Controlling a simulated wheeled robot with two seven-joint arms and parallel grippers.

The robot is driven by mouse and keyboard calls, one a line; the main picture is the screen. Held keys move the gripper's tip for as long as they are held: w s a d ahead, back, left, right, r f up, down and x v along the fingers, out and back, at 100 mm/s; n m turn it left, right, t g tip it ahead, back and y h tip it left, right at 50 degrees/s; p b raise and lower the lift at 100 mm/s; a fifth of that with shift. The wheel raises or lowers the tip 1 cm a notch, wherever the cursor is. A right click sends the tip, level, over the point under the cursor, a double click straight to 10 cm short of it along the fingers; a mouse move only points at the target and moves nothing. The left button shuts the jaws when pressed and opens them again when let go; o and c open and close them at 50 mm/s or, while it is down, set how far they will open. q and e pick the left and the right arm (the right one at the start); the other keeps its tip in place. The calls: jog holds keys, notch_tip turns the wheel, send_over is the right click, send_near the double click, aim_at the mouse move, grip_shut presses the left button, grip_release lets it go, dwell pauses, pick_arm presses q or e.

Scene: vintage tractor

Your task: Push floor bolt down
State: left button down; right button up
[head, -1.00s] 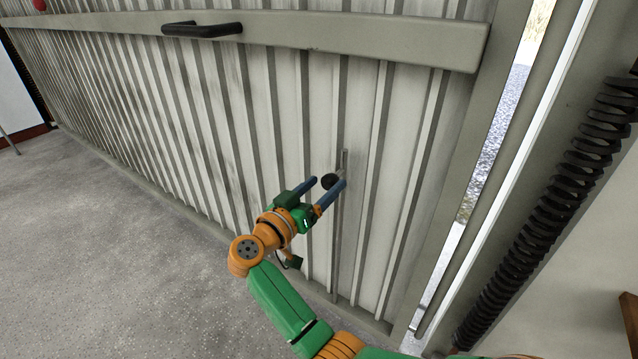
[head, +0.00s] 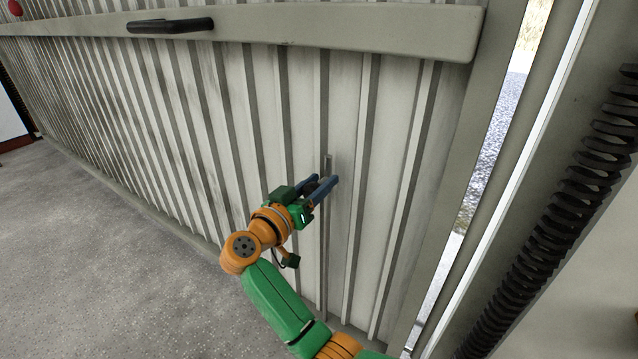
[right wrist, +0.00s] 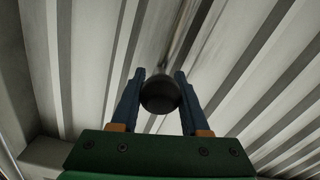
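The floor bolt (head: 328,165) is a thin upright metal rod on the ribbed door. Its round black knob (right wrist: 160,94) sits between the blue fingers of my right gripper (right wrist: 160,78) in the right wrist view, with a finger against each side. In the head view my right gripper (head: 325,182) is at the upper part of the bolt, and its fingers mostly hide the knob. The rod runs down the door towards the floor below the gripper. My left gripper is not in view.
The ribbed door (head: 225,130) has a wide cross rail (head: 350,32) with a black handle (head: 170,26) above. A narrow gap to the outside and a black coil spring (head: 560,220) are at the right. Grey floor (head: 110,250) is open at the left.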

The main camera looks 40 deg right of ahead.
grip_shut()
dwell(1.1)
